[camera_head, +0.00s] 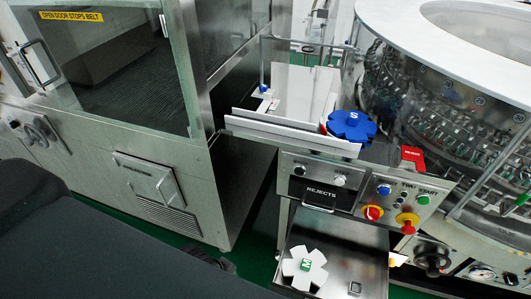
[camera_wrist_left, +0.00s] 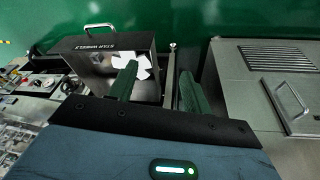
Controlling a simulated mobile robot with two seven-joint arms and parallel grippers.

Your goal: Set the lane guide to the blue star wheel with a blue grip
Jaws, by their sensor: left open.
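The blue star wheel with a blue grip marked S (camera_head: 352,125) lies flat on the machine's deck in the head view. Two pale parallel rails, which look like the lane guide (camera_head: 290,134), run to its left, with the near rail passing just in front of it. A bit of red shows at the wheel's left edge, mostly hidden. A white star wheel with a green grip marked M (camera_head: 304,268) lies in the open drawer. My left gripper (camera_wrist_left: 158,90) is open and empty, its fingers apart in front of the drawer in the wrist view. My right gripper is not in view.
The open drawer (camera_head: 372,268) sticks out below the panel marked REJECTS. Knobs, buttons and a red emergency stop (camera_head: 407,222) sit beside a red REJECT block (camera_head: 412,157). A glazed cabinet (camera_head: 205,160) stands left, and the round machine (camera_head: 460,80) right. Green floor shows between.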

